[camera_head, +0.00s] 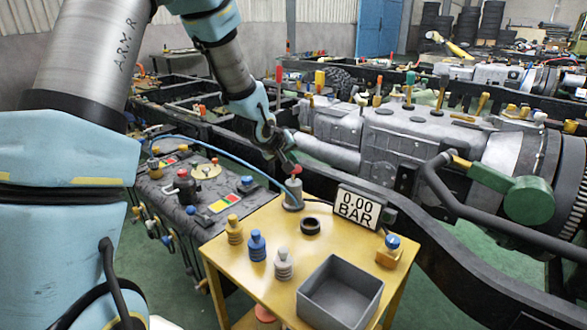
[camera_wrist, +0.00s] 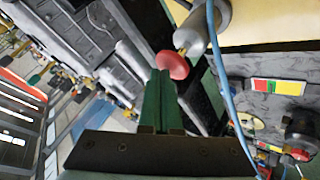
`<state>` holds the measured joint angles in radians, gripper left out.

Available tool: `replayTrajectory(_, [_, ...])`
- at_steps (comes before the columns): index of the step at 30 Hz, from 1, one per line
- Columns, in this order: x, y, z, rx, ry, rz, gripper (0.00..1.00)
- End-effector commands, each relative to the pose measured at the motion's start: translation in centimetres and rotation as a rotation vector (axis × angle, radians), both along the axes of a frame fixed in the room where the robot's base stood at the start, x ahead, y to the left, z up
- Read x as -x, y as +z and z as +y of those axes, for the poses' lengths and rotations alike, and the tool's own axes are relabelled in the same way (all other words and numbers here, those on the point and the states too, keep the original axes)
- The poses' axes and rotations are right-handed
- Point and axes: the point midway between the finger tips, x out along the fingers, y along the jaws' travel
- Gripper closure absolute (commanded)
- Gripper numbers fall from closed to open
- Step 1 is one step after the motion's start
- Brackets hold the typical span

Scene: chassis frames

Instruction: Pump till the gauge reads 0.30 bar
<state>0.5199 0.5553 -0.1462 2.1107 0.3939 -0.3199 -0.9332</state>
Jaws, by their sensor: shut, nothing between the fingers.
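The hand pump is a grey cylinder (camera_head: 292,194) standing upright at the back left corner of the yellow table, with a red knob (camera_head: 295,170) on top. The gauge (camera_head: 357,207) is a white display at the table's back edge and reads 0.00 BAR. My gripper (camera_head: 288,163) is right above the red knob, its fingers shut and empty. In the wrist view, the shut green fingers (camera_wrist: 160,75) end close to the red knob (camera_wrist: 172,66), with the grey pump body (camera_wrist: 208,25) behind it. I cannot tell whether they touch it.
A blue hose (camera_head: 225,150) runs from the pump leftwards over the grey tank (camera_head: 192,230). On the yellow table (camera_head: 235,265) stand a grey bin (camera_head: 340,290), a black ring (camera_head: 310,226), a blue-knobbed valve (camera_head: 391,248) and yellow, blue and grey fittings. A chassis rail stands behind.

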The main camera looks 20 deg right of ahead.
Motion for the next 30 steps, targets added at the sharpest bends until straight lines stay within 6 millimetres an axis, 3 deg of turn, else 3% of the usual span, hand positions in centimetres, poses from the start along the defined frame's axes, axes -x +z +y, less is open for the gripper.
replayTrajectory(30, [0.1,-1.3,0.0,-0.001,0.000,0.002,1.00])
